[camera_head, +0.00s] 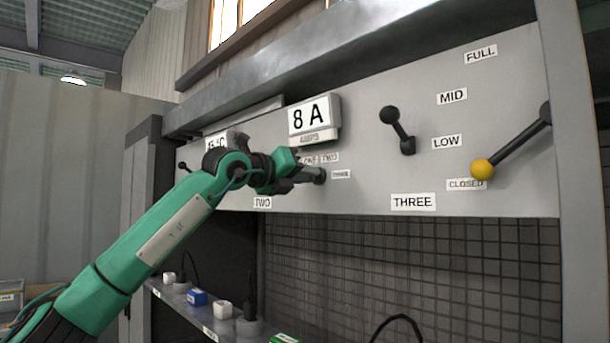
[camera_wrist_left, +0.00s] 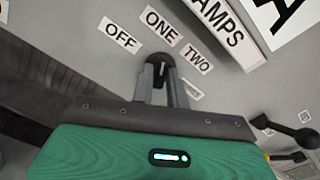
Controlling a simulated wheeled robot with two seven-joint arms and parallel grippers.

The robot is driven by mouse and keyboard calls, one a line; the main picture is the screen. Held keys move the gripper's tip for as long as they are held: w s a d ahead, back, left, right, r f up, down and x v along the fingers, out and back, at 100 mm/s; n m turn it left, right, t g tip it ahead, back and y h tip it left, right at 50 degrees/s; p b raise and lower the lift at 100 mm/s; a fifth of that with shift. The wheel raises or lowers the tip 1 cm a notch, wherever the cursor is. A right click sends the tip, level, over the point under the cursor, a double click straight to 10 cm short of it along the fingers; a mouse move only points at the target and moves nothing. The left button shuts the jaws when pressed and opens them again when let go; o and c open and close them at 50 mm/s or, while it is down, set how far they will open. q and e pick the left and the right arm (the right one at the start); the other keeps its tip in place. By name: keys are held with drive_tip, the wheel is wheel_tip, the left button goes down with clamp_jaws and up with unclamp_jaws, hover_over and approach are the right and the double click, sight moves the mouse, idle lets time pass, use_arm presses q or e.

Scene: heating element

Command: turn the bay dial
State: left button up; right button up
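The bay dial is a small dark knob with a white pointer line, on the grey panel under the 8 A display; it shows in the left wrist view (camera_wrist_left: 163,66). Labels OFF, ONE, TWO and a partly hidden one ring it. The pointer seems to be toward ONE. My left gripper (camera_wrist_left: 160,76) has its two fingers close on either side of the knob and appears shut on it. In the head view, my left gripper (camera_head: 304,178) reaches the panel below the display and partly hides the dial. My right gripper is not in view.
The 8 A display (camera_head: 314,117) juts out just above the gripper. To the right are a black lever (camera_head: 397,128) and a yellow-knobbed lever (camera_head: 482,169) beside FULL, MID, LOW and CLOSED labels.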

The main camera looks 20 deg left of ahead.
use_arm(q)
clamp_jaws()
drive_tip(key=shift+m, duration=0.4)
drive_tip(key=m+p, duration=0.1)
drive_tip(key=m, duration=1)
drive_tip(key=shift+d, duration=0.1)
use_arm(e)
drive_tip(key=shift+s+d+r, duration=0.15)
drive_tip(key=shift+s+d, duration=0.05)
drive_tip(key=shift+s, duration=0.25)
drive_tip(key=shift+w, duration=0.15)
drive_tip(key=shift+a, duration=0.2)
